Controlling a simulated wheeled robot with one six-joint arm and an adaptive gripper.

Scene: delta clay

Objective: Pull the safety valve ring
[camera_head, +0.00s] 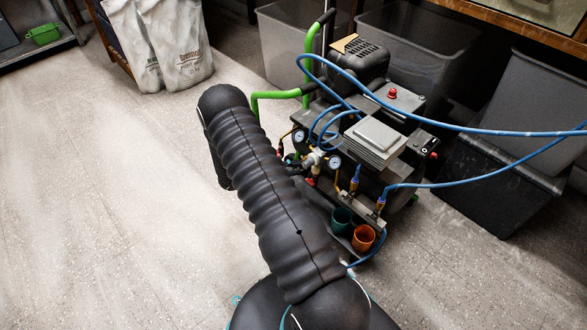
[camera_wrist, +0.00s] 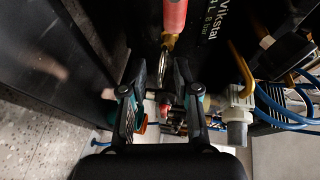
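The safety valve ring (camera_wrist: 162,67) shows in the wrist view as a thin metal loop below a brass fitting (camera_wrist: 169,42) with a red cylinder (camera_wrist: 174,14) above it. My gripper (camera_wrist: 159,72) is open, with one dark finger on each side of the ring. Gaps show between the ring and both fingers, though depth is hard to judge. A small red part (camera_wrist: 165,104) appears lower between the fingers. In the head view the compressor (camera_head: 375,140) stands beyond my arm, which hides my gripper and the ring.
Blue hoses (camera_head: 470,129) loop over the compressor, which has gauges (camera_head: 335,162) and green handles (camera_head: 275,95). Green (camera_head: 342,219) and orange cups (camera_head: 363,238) sit at its near side. Grey bins (camera_head: 415,45) stand behind. Floor at left (camera_head: 100,200) is clear. A white-grey fitting (camera_wrist: 237,117) is right of my gripper.

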